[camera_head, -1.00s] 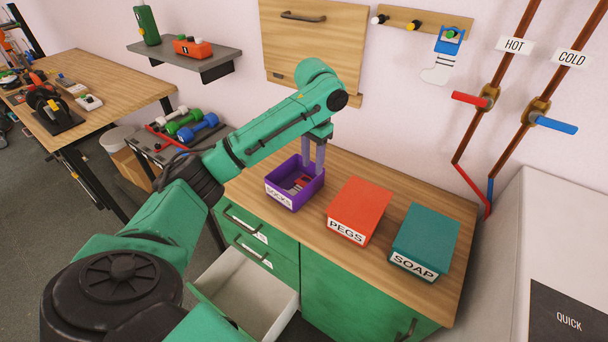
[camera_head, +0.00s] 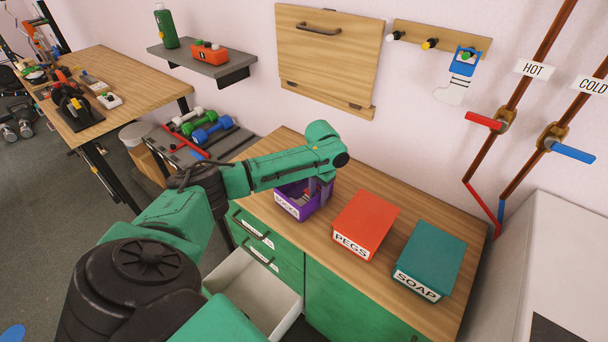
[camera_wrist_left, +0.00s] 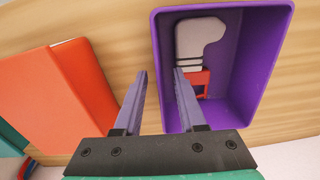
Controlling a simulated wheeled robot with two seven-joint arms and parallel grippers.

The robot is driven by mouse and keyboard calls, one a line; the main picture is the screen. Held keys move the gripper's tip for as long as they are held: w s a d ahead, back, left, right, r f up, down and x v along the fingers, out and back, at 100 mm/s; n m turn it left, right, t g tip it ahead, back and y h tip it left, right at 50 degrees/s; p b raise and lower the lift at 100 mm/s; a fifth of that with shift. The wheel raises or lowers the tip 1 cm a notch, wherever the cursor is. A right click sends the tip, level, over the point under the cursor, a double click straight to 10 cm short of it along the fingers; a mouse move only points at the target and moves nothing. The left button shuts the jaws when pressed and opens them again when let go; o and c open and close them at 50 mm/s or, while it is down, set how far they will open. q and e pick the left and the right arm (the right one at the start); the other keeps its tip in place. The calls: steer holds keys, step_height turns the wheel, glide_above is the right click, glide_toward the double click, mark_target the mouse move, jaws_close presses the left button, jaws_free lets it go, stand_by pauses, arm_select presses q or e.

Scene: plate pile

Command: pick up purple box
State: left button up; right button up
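The purple box (camera_head: 291,213), open at the top and labelled SOCKS, stands on the wooden counter at the left of the red and teal boxes. It also shows in the left wrist view (camera_wrist_left: 255,60), with a grey-white and red sock-shaped thing (camera_wrist_left: 200,42) inside. My left gripper (camera_head: 320,190) is down at the box's right side. In the left wrist view my left gripper (camera_wrist_left: 161,74) is open, its two fingers apart on either side of one box wall, one inside and one outside. My forearm partly hides the box in the head view. My right gripper is not in view.
A red box (camera_head: 366,223) labelled PEGS and a teal box (camera_head: 432,255) labelled SOAP stand to the right on the counter (camera_head: 403,308). A drawer (camera_head: 262,287) below is pulled open. Valve pipes (camera_head: 540,60) run along the wall at right.

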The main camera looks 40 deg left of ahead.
arm_select(q)
jaws_close()
stand_by(1.4)
